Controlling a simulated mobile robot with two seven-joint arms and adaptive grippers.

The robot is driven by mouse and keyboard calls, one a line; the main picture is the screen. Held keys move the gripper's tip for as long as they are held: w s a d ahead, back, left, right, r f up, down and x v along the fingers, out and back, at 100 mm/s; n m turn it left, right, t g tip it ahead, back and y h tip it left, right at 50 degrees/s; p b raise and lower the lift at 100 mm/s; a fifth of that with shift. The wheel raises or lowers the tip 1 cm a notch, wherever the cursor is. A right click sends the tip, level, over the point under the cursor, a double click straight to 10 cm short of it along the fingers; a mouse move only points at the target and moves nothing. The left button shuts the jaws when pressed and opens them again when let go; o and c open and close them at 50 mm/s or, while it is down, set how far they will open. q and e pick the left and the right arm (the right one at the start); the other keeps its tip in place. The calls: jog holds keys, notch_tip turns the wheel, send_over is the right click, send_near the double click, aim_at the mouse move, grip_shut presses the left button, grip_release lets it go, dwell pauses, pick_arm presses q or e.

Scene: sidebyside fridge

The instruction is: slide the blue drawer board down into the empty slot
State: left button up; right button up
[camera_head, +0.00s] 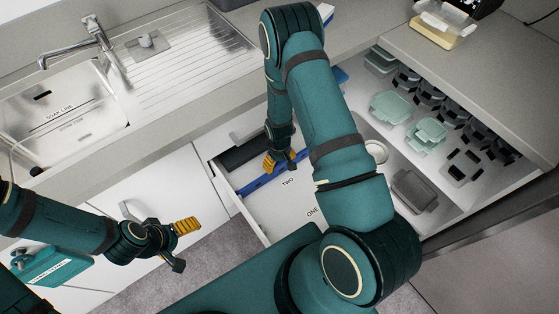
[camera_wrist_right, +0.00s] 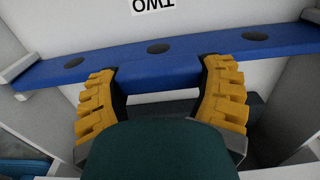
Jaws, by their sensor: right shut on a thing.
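The blue drawer board (camera_head: 262,181) spans an open white drawer (camera_head: 273,214), beyond the label TWO (camera_head: 288,182). My right gripper (camera_head: 280,162) is shut on the board from above. In the right wrist view the board (camera_wrist_right: 158,52) runs across the picture, with dark round spots along it. The yellow fingers of my right gripper (camera_wrist_right: 162,85) stand on either side of its middle part. Pale brackets (camera_wrist_right: 14,68) show at the board's ends; I cannot tell how deep it sits in them. My left gripper (camera_head: 182,246) is open and empty, low at the left.
A dark grey piece (camera_head: 243,152) lies across the drawer's far end. Label ONE (camera_head: 312,211) is nearer. To the right are pale green containers (camera_head: 390,106) and a grey lidded box (camera_head: 413,190).

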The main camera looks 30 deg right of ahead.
jog(key=shift+f, duration=0.1)
jog(key=o, duration=1.3)
jog(key=shift+c, duration=0.2)
notch_tip(320, 180, up, 12)
jog(key=s+a+m+t+y, duration=0.1)
jog(key=s+a+y, duration=0.1)
jog(key=s+a, duration=0.3)
jog(key=s+a+f+m+y, duration=0.1)
jog(key=s+a, duration=0.5)
jog(key=a, duration=0.6)
jog(key=shift+a+f+m+t+y, duration=0.2)
jog(key=shift+a+m+t+y, duration=0.1)
jog(key=shift+t+y, duration=0.15)
